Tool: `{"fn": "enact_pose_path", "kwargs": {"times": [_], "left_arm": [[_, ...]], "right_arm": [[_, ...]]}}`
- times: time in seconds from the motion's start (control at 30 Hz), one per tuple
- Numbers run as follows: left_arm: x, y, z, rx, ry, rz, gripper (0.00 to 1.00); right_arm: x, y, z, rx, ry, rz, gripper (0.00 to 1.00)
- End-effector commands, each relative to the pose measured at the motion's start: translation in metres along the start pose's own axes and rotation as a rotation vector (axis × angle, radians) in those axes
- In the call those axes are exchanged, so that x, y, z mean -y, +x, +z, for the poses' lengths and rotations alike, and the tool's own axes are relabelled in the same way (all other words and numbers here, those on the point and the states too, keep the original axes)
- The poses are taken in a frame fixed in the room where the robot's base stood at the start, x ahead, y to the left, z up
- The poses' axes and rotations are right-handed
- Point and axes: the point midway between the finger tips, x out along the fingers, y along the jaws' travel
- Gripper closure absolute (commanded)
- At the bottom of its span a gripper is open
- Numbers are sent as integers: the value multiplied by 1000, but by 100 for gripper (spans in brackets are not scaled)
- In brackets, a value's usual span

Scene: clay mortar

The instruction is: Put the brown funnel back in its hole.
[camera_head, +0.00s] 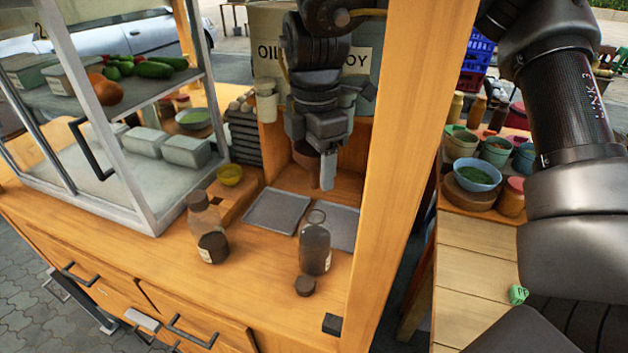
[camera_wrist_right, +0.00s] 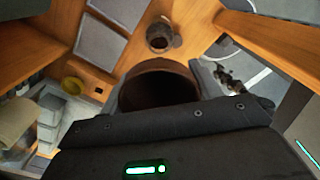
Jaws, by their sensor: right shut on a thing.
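In the right wrist view the funnel's dark round mouth (camera_wrist_right: 160,88) faces the camera, next to a grey finger (camera_wrist_right: 218,78). The funnel seems clear of the counter. A dark round opening or pot (camera_wrist_right: 160,36) is in the counter beyond the funnel; I cannot tell whether it is the hole. My left gripper is not in view.
Two grey trays (camera_head: 277,211) lie flat on the counter (camera_head: 160,235). A wooden post (camera_head: 405,150) rises at the right, and a glass case (camera_head: 150,180) stands at the left.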

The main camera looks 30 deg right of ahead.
Motion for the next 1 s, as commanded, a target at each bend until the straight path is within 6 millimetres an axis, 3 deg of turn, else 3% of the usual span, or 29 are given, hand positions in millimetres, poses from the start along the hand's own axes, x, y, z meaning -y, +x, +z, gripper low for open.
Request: {"fn": "enact_pose_path", "kwargs": {"times": [0.33, 1.0], "left_arm": [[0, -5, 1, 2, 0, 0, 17], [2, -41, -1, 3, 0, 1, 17]], "right_arm": [[0, -11, 0, 0, 0, -1, 62], [0, -46, 0, 0, 1, -1, 62]]}}
